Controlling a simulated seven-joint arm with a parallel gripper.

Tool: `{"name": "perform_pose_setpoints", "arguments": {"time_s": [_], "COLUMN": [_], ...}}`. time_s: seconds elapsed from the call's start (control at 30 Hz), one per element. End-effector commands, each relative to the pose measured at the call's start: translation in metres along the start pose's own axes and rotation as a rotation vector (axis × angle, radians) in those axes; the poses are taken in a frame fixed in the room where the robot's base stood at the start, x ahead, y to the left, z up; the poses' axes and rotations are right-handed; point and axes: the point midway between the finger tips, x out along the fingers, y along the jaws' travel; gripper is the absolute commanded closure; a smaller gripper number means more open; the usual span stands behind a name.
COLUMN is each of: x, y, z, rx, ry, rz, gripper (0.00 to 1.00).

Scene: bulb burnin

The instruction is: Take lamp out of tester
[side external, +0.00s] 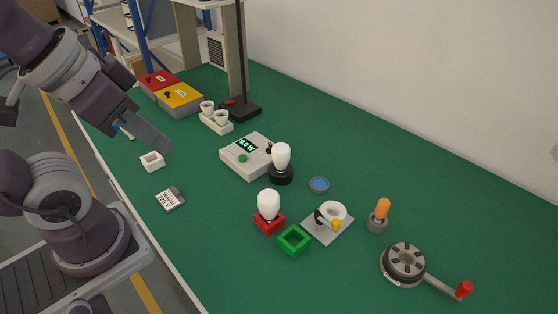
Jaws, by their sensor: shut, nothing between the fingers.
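The tester, a pale box (245,160) with a green-lit display and a green button, stands mid-table. A white lamp (281,155) stands upright in a round black socket (281,177) at the tester's right side. A second white lamp (268,204) stands upright on a red square holder (268,224) nearer the camera. My gripper (164,147) is at the left, above the table and well apart from both lamps. It is shut and empty.
A green square frame (293,252) sits beside the red holder. A grey plate (340,231) with a white ring, an orange-handled tool (382,211), a crank wheel (404,262) and a blue disc (319,185) lie to the right. A white double cup holder (217,126) and a black stand (239,108) are behind.

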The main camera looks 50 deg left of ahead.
Motion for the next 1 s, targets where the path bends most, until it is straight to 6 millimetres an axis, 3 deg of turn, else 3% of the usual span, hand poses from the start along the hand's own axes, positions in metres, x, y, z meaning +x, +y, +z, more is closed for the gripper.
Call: {"name": "perform_pose_setpoints", "arguments": {"time_s": [0.3, 0.67, 1.0], "x": [0.0000, 0.0000, 0.0004], "y": [0.0000, 0.0000, -0.0002], "z": [0.0000, 0.0000, -0.0061], "rx": [0.000, 0.000, -0.027], "ry": [0.000, 0.000, -0.009], "rz": [0.000, 0.000, 0.001], "gripper": [1.00, 0.29, 0.27]}}
